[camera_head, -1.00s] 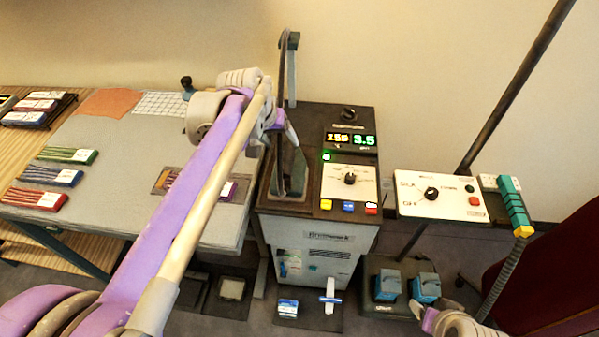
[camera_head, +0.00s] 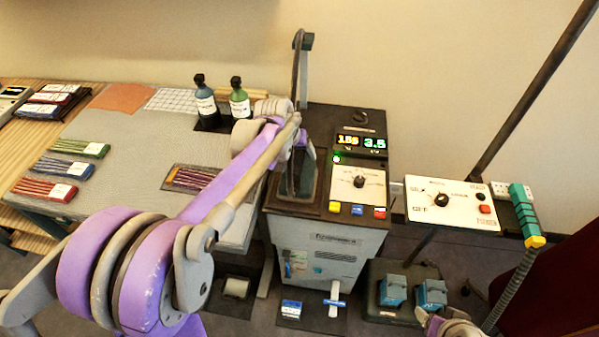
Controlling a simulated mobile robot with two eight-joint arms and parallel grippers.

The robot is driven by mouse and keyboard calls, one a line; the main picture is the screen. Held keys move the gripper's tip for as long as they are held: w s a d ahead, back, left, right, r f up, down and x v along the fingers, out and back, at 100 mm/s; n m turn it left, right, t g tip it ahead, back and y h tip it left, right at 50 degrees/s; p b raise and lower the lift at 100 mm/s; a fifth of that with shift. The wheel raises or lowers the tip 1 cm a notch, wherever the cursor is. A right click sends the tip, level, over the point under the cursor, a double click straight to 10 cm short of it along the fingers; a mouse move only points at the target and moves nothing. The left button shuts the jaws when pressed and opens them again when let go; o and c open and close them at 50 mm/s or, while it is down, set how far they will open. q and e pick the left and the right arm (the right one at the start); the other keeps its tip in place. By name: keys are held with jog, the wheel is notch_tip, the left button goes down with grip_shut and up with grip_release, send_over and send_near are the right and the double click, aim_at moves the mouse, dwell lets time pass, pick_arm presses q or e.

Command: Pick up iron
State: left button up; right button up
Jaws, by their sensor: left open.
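The iron (camera_head: 308,178) is a dark, upright shape on the dark tray at the left of the steam station's top. A hose rises behind it to a grey post. My left arm reaches in from the lower left, and its gripper (camera_head: 303,143) is at the iron's upper part. The gripper is open. Its fingers are small and partly hidden by my wrist, so I cannot tell whether they touch the iron. Only a bit of my right gripper (camera_head: 436,322) shows at the bottom right, away from the iron; its jaws are unclear.
The steam station (camera_head: 325,245) has lit displays and buttons right of the iron. A control panel (camera_head: 455,203), slanted pole and green-handled hose (camera_head: 524,212) stand right.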

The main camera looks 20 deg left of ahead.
pick_arm(q)
grip_shut()
dwell(0.3)
jog(key=shift+r, duration=0.1)
dwell(1.0)
